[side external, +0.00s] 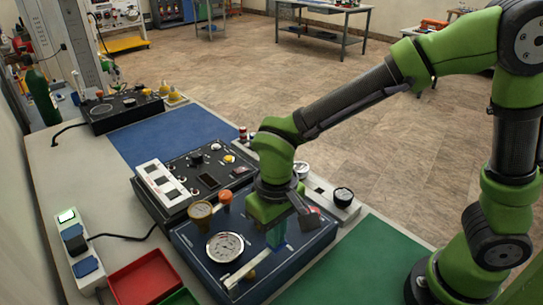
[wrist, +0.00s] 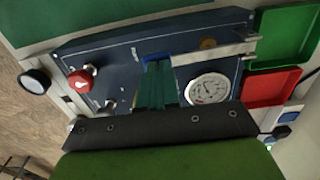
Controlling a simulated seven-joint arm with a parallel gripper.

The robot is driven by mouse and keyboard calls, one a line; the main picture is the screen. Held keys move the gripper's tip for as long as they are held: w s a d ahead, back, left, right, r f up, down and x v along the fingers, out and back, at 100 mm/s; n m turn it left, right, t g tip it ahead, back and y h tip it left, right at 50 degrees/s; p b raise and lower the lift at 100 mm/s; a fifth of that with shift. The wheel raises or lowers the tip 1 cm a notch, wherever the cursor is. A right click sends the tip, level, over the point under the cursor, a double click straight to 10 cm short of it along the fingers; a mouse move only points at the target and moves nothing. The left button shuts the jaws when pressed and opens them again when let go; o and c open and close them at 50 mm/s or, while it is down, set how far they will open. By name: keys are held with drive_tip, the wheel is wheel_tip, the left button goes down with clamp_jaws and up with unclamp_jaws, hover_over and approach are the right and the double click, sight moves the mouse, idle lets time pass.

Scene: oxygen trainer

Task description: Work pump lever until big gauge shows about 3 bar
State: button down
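The big gauge (side external: 225,246) has a round white dial and sits near the front of the dark blue panel (side external: 190,238). It also shows in the wrist view (wrist: 208,88), but its needle is too small to read surely. The pump lever (wrist: 212,53) is a pale bar running from the panel's right edge to a blue grip; it also shows in the side view (side external: 246,272). My gripper (side external: 277,236) points down over the panel. Its teal fingers (wrist: 157,85) are close together around the blue grip and appear shut on it. The fingers partly hide the grip.
Red (side external: 145,280) and green trays lie beside the panel. A green mat (side external: 365,265) is clear.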

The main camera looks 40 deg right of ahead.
drive_tip(key=shift+f, duration=0.8)
drive_tip(key=shift+r, duration=1.9)
drive_tip(key=shift+f, duration=1.9)
drive_tip(key=shift+r, duration=1.9)
